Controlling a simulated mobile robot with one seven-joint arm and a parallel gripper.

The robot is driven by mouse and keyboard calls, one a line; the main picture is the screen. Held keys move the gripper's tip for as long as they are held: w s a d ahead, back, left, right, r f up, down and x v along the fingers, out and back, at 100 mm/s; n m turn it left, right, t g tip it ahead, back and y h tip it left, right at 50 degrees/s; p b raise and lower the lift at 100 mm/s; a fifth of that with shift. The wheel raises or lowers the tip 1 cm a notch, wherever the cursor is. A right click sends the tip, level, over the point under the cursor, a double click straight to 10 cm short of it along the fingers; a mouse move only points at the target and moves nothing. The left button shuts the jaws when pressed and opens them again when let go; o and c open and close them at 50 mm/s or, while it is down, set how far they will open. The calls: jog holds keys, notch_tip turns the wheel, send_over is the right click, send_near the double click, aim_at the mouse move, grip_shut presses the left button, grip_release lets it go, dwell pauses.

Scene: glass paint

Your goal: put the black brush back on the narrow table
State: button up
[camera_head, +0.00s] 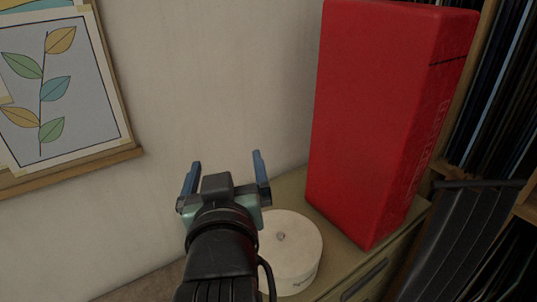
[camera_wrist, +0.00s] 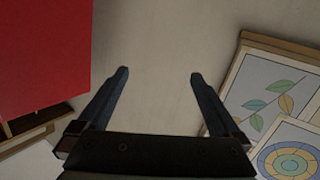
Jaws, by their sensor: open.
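My gripper (camera_head: 227,160) is open, with its two blue fingers spread in front of the pale wall. In the wrist view the gripper (camera_wrist: 159,73) has nothing between its fingers. I see no black brush in either view. An olive-green surface (camera_head: 297,190) with a drawer front below it stands against the wall; I cannot tell whether it is the narrow table. My arm hides part of its left side.
A tall red box (camera_head: 365,120) and a round white container (camera_head: 291,245) stand on the green surface, right of my gripper. A dark ribbed object (camera_head: 455,240) is at the right. Framed leaf art (camera_head: 62,95) hangs left. The wall ahead is bare.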

jog(key=s+d+r+m+t, duration=0.1)
jog(key=s+d+r+t, duration=0.1)
jog(key=r, duration=0.7)
jog(key=s+d+r+m+t+h, duration=0.1)
jog(key=s+d+r+t, duration=0.1)
jog(key=s+r+t, duration=0.3)
jog(key=s+d+r+t+h, duration=0.1)
jog(key=s+r+t, duration=0.3)
jog(key=r, duration=1)
jog(key=shift+s+d+m, duration=0.4)
jog(key=shift+s+d, duration=0.15)
jog(key=shift+s, duration=0.2)
